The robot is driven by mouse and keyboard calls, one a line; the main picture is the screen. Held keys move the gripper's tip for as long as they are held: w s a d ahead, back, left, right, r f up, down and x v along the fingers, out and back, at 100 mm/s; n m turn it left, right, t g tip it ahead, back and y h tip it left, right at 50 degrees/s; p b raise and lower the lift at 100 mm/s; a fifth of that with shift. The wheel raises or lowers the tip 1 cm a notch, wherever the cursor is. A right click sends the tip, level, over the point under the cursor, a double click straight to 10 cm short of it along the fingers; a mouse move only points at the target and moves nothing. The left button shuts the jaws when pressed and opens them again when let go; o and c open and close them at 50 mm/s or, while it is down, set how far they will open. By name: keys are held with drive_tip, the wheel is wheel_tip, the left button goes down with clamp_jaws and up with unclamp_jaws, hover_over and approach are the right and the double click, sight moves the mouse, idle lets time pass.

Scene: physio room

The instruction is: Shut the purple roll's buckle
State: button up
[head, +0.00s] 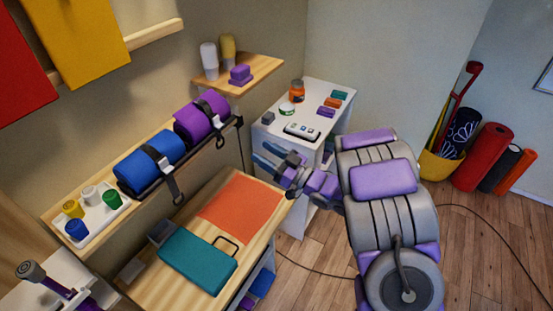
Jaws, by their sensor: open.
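The purple roll (195,126) lies on the wooden wall shelf, to the right of the blue roll (147,166). A dark strap with a pale buckle (204,106) crosses the purple roll, and a strap end shows at its front; the buckle is too small to tell whether it is shut. My gripper (263,154) is open and empty. In the picture it is to the right of and below the purple roll, in front of the white cabinet, pointing left and apart from the roll.
A dark rail runs along the shelf front, and the blue roll's strap (174,190) hangs over it. A white tray of cups (104,225) stands at the shelf's left. Below is a wooden table with an orange mat (242,207) and teal pad (197,261). The white cabinet (269,140) stands behind my gripper.

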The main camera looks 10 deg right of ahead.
drive_tip(key=shift+v, duration=1.8)
drive_tip(key=shift+w, duration=0.1)
drive_tip(key=w+d+m+h, duration=0.3)
drive_tip(key=w+d+h, duration=0.2)
drive_tip(key=d+h, duration=0.6)
drive_tip(key=s+d+r+m+g+h, duration=0.35)
drive_tip(key=s+d+h, duration=0.25)
drive_tip(key=s+h, duration=0.25)
drive_tip(key=s+a+m+g+y, duration=0.1)
drive_tip(key=s+a+g, duration=0.2)
drive_tip(key=s, duration=0.9)
drive_tip(key=s+a+m+g+y, duration=0.1)
drive_tip(key=s+a+g, duration=0.3)
drive_tip(key=s, duration=0.8)
drive_tip(key=s+a+m+g+y, duration=0.1)
drive_tip(key=s+a+g, duration=0.3)
drive_tip(key=s, duration=0.8)
drive_tip(key=shift+s+a+f+m, duration=0.2)
drive_tip(key=shift+a+m, duration=0.05)
drive_tip(key=shift+m, duration=0.2)
